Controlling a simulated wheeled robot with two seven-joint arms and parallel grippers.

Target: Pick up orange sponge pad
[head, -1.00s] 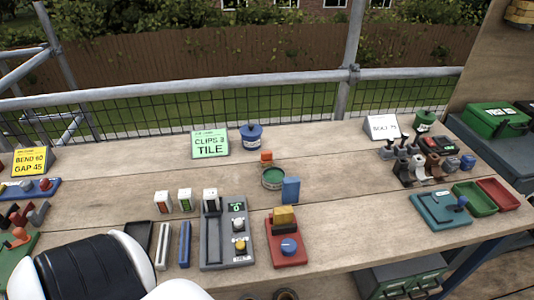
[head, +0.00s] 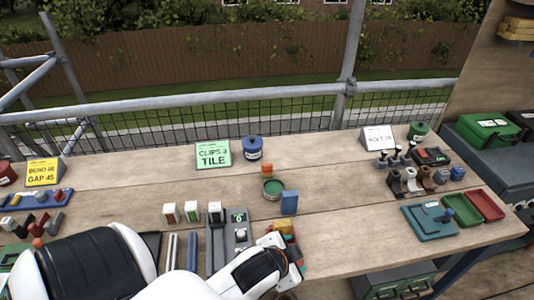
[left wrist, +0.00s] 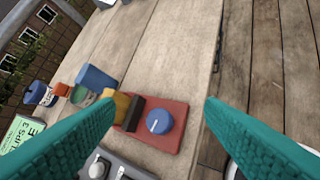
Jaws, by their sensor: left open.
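A yellow-orange block (head: 284,226) sits on a red base; in the left wrist view this block (left wrist: 119,105) stands beside a dark upright piece. I cannot tell for sure which block is the sponge pad. My left gripper (head: 288,251) is over the red base (left wrist: 172,113), partly hiding it in the head view. In the left wrist view its teal fingers (left wrist: 158,112) are wide apart, with nothing held. My right gripper is not in view.
A blue block (head: 289,202) stands just beyond the red base. A blue knob (left wrist: 160,121) rises from that base. A grey control panel (head: 240,228) lies to its left. Bare bench (head: 345,215) is free to the right, up to the front edge.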

